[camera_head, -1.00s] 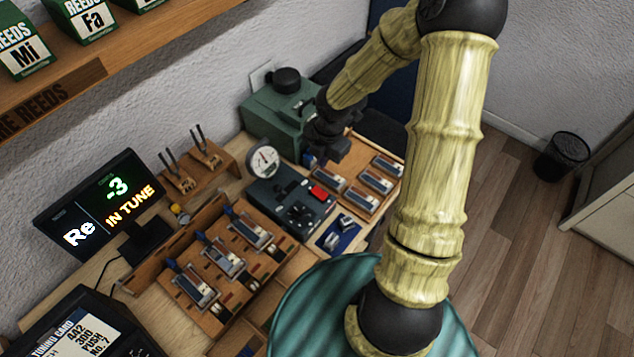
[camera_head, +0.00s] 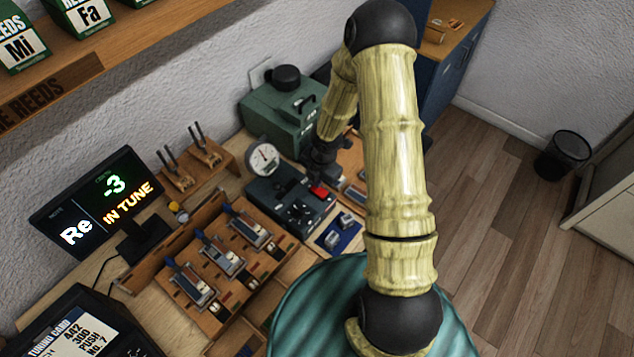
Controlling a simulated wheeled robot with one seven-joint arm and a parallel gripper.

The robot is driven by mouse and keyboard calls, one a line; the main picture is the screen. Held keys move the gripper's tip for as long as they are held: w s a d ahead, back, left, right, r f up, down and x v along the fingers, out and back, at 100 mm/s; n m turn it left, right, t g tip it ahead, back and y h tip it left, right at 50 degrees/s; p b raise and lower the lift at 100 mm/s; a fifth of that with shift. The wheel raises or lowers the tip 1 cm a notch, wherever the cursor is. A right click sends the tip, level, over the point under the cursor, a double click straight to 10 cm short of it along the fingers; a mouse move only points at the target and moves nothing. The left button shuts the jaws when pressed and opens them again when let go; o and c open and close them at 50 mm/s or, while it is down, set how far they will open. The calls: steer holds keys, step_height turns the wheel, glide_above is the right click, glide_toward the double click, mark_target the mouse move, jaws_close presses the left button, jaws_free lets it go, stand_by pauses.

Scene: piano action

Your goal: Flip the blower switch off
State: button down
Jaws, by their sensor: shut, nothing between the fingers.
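A red switch (camera_head: 319,193) sits on the right part of a dark control box (camera_head: 270,188) with black knobs. No readable label shows which switch is the blower's. A green machine (camera_head: 268,112) with a black cap and black handle stands behind the box, against the wall. My gripper (camera_head: 318,172) is shut and empty. It is small and dark in this view, just behind and above the red switch. I cannot tell whether it touches the switch or which way the switch is tipped.
A round gauge (camera_head: 264,157) stands at the box's back left. A wooden rack (camera_head: 190,240) of reed plates lies front left, beside a display (camera_head: 100,205) reading "Re -3 IN TUNE". A blue mat (camera_head: 330,240) with small parts lies in front. My arm covers the bench's right part.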

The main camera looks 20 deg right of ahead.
steer(key=shift+f, duration=0.85)
